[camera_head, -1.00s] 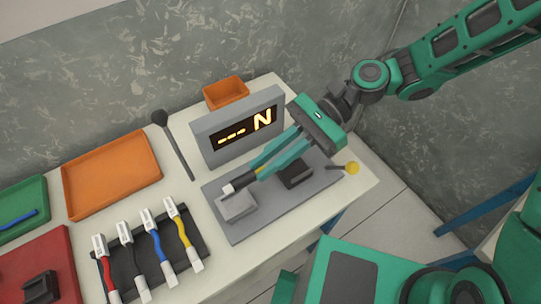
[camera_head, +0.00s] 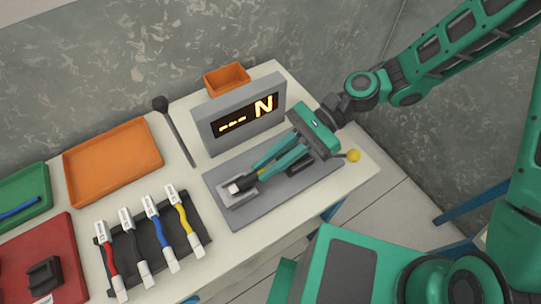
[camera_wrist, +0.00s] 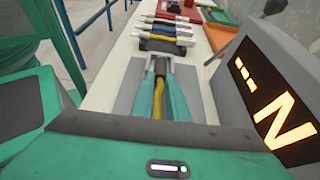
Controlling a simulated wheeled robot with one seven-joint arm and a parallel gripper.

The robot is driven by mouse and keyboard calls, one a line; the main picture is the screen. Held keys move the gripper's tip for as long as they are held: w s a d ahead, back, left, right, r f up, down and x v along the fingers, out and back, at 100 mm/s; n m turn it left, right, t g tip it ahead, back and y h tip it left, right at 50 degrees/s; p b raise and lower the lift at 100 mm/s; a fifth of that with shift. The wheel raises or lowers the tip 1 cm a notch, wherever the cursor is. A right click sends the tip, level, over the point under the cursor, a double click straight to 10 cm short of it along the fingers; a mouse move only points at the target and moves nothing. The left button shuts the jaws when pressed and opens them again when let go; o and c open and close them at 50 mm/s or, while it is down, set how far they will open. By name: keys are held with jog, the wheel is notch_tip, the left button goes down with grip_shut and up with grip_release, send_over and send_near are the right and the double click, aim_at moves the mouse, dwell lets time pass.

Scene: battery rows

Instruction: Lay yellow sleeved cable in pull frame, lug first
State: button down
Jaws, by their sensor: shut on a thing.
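My gripper (camera_head: 262,170) is shut on the yellow sleeved cable (camera_wrist: 158,100). The lug end appears low in or on the block; exact contact is unclear.
A display (camera_head: 238,120) reading "--- N" stands close behind the plate. A black rack (camera_head: 204,221) on the left holds red, black, blue and yellow cables. Orange (camera_head: 160,170), green and red trays lie farther left. A small orange bin (camera_head: 227,79) stands behind the display.

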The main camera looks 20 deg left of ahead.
jog(key=shift+f, duration=0.25)
jog(key=c, duration=1.6)
grip_release()
jog(key=shift+c, duration=0.2)
jog(key=v, duration=1.1)
